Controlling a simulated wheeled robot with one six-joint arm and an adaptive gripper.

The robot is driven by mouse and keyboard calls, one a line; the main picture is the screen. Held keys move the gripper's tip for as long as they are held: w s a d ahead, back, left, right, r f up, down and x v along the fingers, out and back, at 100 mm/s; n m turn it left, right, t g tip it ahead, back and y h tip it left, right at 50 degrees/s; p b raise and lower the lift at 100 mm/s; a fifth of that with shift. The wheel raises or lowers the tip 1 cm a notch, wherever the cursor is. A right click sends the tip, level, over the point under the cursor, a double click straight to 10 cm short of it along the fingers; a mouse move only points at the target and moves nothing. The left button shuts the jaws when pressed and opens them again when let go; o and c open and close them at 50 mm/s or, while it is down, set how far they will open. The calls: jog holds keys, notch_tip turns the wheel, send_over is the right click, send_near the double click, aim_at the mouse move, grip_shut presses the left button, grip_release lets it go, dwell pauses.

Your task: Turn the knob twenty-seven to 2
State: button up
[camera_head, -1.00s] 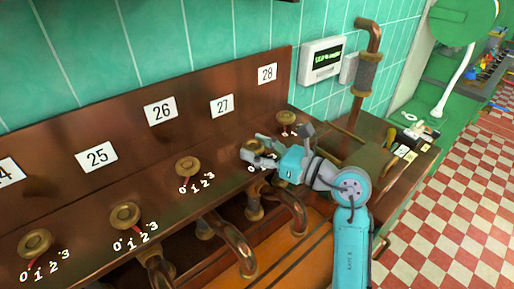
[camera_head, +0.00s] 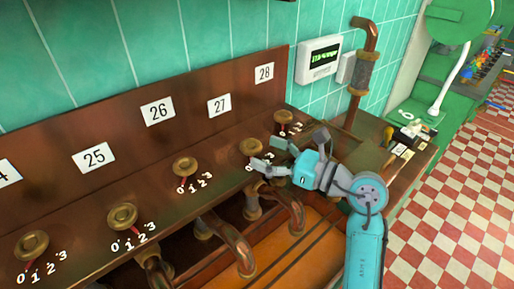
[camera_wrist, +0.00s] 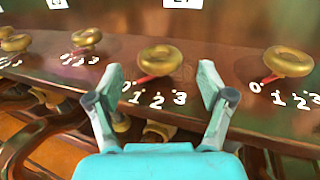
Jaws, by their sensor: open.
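Knob twenty-seven (camera_head: 251,147) is a round brass knob on the copper panel below the label 27 (camera_head: 219,105). In the wrist view the knob (camera_wrist: 159,60) shows whole, with its red pointer aimed down-left toward the 0 of its 0, 1, 2, 3 scale. My gripper (camera_head: 269,155) is open and empty, just to the right and front of the knob in the head view. In the wrist view the open fingers (camera_wrist: 163,85) stand on either side of the scale, in front of the knob and apart from it. My gripper hides part of the scale in the head view.
Knob twenty-eight (camera_wrist: 289,62) is close on the right, its red pointer toward 0. Knob twenty-six (camera_head: 185,167) is to the left. Copper pipes (camera_head: 230,245) run below the panel. A vertical pipe (camera_head: 362,75) and a white display box (camera_head: 319,59) stand behind.

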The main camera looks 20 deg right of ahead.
jog(key=v, duration=0.8)
jog(key=shift+s, duration=0.15)
